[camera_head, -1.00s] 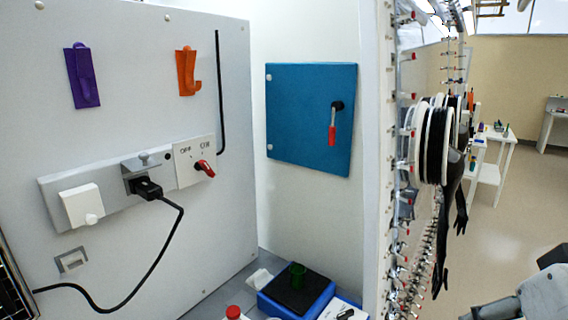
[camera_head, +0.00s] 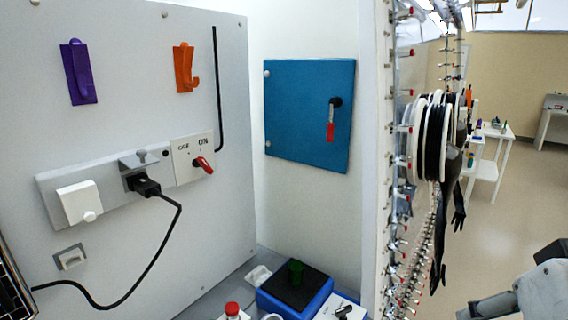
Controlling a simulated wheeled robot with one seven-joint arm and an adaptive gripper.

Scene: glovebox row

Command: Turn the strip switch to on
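The strip switch is a red rotary knob (camera_head: 204,165) on a white plate (camera_head: 187,171) at the right end of the grey power strip (camera_head: 108,208) on the wall panel. The label OFF is at the plate's upper left and ON at its upper right. The knob's handle slants to the lower right; its exact setting is hard to tell. My gripper is not in view. Only a grey and black part of my arm shows at the lower right, far from the switch.
A black plug (camera_head: 146,187) with a hanging cable sits in the strip beside a white cover (camera_head: 78,203). Purple (camera_head: 80,73) and orange (camera_head: 186,68) hooks are above. A blue door (camera_head: 309,115) with a red handle and a glove port (camera_head: 433,138) are to the right.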

